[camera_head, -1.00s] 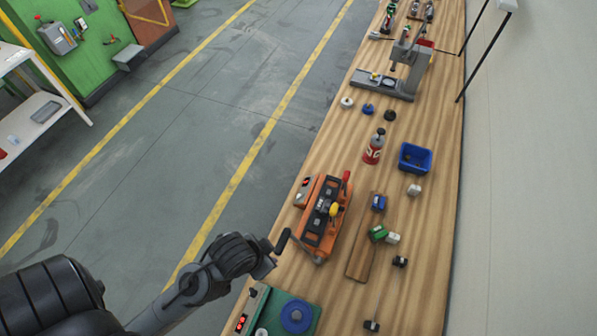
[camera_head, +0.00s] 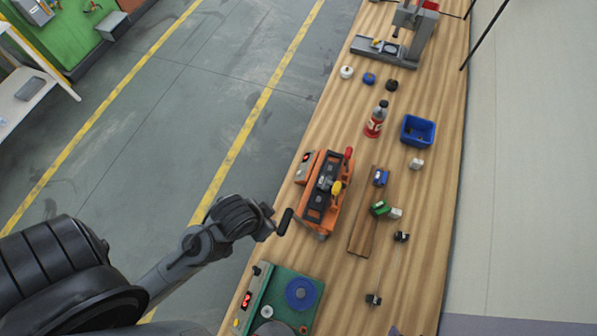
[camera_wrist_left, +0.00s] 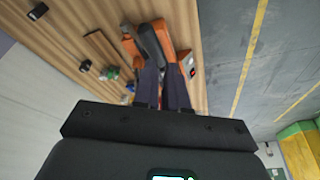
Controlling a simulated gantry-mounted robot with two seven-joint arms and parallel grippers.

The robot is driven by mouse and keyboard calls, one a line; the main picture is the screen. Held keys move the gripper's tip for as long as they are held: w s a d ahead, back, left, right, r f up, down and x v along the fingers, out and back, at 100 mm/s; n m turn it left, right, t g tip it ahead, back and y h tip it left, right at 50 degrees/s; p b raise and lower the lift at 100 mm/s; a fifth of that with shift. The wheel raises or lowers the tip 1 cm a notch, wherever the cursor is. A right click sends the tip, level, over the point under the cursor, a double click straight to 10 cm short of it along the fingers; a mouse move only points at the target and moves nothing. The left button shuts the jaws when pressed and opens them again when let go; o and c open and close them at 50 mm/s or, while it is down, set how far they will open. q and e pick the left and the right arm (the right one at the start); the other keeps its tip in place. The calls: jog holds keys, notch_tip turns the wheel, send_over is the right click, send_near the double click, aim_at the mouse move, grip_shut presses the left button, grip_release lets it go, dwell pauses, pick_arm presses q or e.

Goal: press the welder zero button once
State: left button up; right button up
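The zero button is too small to make out. My right gripper is out of view.
A green-based device (camera_head: 277,300) with a red display and blue disc stands in front. A wooden strip (camera_head: 363,230), small blocks, a red bottle (camera_head: 375,120) and a blue bin (camera_head: 417,130) lie right and behind. The floor left of the bench is clear.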

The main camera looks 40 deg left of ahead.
pick_arm(q)
jog(key=shift+a, duration=0.1)
grip_shut()
jog(key=shift+w, duration=0.1)
dwell(0.5)
dwell(0.6)
